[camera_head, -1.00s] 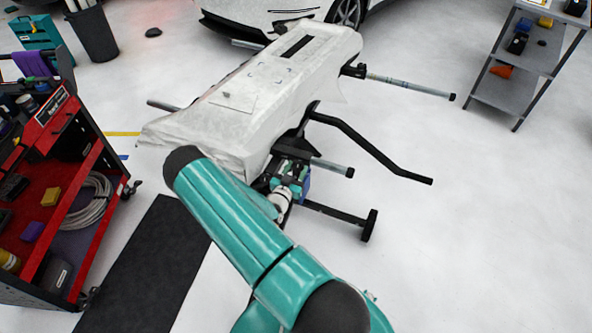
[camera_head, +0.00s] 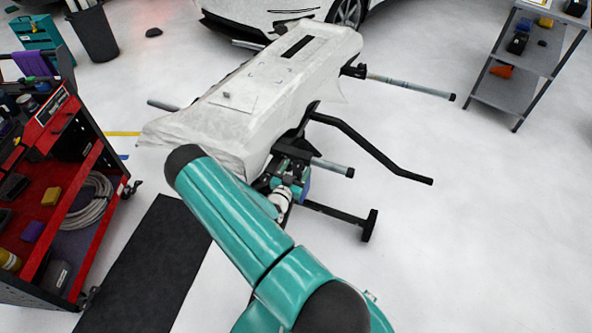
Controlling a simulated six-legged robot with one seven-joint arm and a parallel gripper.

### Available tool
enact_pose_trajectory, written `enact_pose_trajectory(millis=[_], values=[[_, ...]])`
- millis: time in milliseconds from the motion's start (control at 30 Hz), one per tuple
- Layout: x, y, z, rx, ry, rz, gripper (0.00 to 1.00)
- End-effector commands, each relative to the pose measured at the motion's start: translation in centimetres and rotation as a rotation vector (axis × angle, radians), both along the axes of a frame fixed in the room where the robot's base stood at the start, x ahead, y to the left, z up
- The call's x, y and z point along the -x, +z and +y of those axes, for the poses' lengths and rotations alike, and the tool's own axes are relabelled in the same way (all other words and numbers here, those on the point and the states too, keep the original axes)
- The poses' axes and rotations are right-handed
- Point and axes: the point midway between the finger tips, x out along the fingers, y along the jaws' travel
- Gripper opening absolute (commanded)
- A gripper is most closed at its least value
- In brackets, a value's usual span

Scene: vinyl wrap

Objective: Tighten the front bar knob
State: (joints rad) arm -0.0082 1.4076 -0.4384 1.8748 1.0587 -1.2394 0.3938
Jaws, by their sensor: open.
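The stand (camera_head: 345,218) is a black frame with bars and a foot, under a white-covered panel (camera_head: 270,88) in the middle of the camera_head view. A grey bar with a dark end cap (camera_head: 333,168) sticks out to the right near the stand's front end. I cannot make out the front bar knob; my arm and gripper cover that area. My gripper (camera_head: 285,172) is at the front end of the stand, just below the panel's near edge. It is open, but its fingertips are small and partly hidden. I cannot tell whether it touches the knob.
A red tool cart (camera_head: 50,150) with tools and a coiled hose stands at left. A black mat (camera_head: 140,270) lies beside it. A bent black bar (camera_head: 370,150) juts right. A grey shelf rack (camera_head: 520,65) stands at upper right. Floor at right is clear.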

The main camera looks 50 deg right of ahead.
Motion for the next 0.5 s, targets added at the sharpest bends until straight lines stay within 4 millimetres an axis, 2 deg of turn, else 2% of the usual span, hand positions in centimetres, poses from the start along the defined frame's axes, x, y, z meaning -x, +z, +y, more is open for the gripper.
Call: enact_pose_trajectory(millis=[133,233,500], values=[[0.1,0.0,0.4,-0.001,0.000,0.001,0.65],[0.5,0.0,1.4,0.000,0.001,0.001,0.65],[2.5,0.0,6.7,-0.001,0.002,0.002,0.65]])
